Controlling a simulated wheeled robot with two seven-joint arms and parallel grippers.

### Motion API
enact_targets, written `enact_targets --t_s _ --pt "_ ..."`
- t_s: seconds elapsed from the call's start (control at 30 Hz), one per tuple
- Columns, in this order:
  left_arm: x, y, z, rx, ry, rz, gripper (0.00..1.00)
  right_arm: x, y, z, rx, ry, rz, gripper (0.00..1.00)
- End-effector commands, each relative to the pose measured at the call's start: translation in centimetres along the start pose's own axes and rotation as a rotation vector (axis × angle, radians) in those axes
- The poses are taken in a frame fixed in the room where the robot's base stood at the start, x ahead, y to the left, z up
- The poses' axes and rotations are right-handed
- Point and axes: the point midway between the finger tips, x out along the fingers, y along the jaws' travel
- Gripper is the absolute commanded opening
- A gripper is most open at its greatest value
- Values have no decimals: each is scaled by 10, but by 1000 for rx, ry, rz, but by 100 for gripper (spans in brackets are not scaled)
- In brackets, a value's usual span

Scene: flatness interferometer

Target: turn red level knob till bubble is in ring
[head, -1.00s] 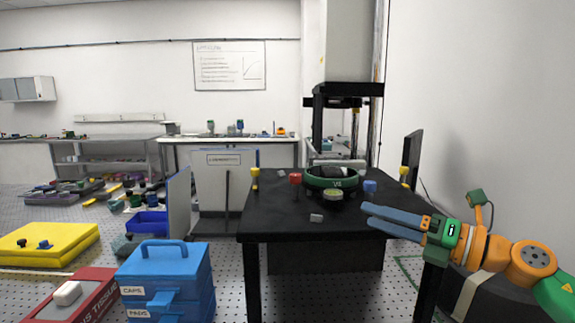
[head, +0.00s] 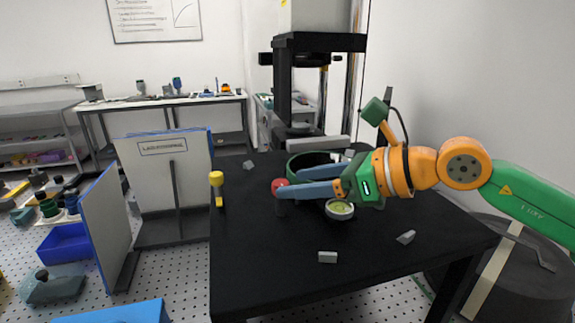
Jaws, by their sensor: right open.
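The red level knob (head: 278,184) stands upright on the black table, at the left front of the dark green round stage (head: 302,163). My right gripper (head: 289,182) reaches in from the right with its two blue-grey fingers apart. Its fingertips are at the red knob and partly cover it; I cannot tell whether they touch it. The round bubble level (head: 340,209) with a yellow-green face sits just below the gripper in the picture. Its bubble is too small to place against the ring. The gripper hides part of the stage. My left gripper is not in view.
A yellow knob (head: 216,181) stands at the left of the black table (head: 275,285). Small grey blocks (head: 327,257) lie on its front part, which is otherwise clear. A dark column frame (head: 283,85) rises behind the stage. A white panel (head: 165,185) stands left of the table.

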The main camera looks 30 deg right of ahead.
Motion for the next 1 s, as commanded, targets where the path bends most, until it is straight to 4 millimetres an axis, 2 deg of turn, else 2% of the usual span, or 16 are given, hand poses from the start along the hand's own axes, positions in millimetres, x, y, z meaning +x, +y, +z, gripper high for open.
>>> enact_targets --t_s 0.03,0.2,0.57,0.67,0.8,0.83,1.0 --pt "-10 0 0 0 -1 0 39 4 0 4 3 6 0 66" --pt "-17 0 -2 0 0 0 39 18 0 2 3 3 0 66" --pt "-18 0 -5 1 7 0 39 24 0 0 1 -3 0 66" --pt "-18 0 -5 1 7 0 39 24 0 0 2 -2 0 45" --pt "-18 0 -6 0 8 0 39 24 0 0 2 -2 0 7" --pt "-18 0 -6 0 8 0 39 24 0 0 2 -2 0 0" --pt "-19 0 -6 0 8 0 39 24 0 0 2 -2 2 0"
